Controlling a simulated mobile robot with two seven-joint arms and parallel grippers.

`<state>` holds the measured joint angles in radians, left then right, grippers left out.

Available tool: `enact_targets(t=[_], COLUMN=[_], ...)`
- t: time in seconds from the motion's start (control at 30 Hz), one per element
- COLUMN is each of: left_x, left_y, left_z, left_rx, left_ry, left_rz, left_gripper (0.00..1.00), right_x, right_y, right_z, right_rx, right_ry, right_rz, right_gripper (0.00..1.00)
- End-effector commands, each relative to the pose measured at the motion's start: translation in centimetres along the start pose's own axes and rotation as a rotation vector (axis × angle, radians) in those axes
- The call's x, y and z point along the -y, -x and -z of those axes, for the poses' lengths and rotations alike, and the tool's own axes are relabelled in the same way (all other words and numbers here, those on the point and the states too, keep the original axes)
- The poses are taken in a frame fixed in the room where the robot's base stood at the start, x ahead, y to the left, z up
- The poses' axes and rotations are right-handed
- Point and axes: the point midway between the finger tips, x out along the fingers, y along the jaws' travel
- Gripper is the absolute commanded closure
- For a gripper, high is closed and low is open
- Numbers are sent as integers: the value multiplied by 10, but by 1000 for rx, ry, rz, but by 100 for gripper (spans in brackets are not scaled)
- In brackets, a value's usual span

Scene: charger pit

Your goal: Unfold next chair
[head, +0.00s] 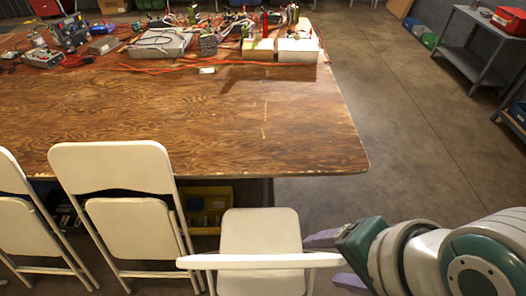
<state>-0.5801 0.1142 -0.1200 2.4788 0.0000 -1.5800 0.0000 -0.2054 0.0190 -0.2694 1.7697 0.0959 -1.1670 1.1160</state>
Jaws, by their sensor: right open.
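A white folding chair (259,232) stands unfolded near the table's right front corner, its seat flat and its backrest bar (260,261) toward me. To its left a second white chair (113,167) stands upright along the table edge; its seat panel hangs close against its frame. A third chair (22,225) of the same kind is cut off at the left edge. My right gripper (335,260) is at the right side of the unfolded chair, its purple fingers spread apart near the backrest's end. I cannot tell whether they touch it. My left gripper is not in view.
The wooden table (230,120) spans the upper left, with electronics and cables at its far side. A yellow bin (207,205) sits beneath it. A grey metal shelf (480,50) stands upper right. The concrete floor (410,110) right of the table is clear.

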Motion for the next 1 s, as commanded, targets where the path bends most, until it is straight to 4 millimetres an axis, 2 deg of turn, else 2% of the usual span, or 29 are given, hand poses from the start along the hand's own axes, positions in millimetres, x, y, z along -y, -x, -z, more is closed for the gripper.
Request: enact_targets(t=[0.03,0.1,0.2,0.3,0.43,0.63,1.0], left_x=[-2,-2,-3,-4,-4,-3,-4], left_y=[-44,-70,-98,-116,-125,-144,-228], left_z=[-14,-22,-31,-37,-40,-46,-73], left_rx=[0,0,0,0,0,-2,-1], left_ry=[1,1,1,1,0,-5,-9], left_rz=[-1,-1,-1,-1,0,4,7], left_gripper=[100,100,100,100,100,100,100], right_x=[-10,-10,-11,-10,-10,-9,-8], right_y=[-54,-91,-134,-161,-176,-193,-260], right_z=[-5,-10,-15,-19,-21,-22,-25], right_rx=[12,27,45,58,66,69,67], right_ry=[-97,-238,-411,-538,-628,-650,-647], right_rz=[12,26,39,47,50,52,52], right_gripper=[35,35,35,35,35,35,35])
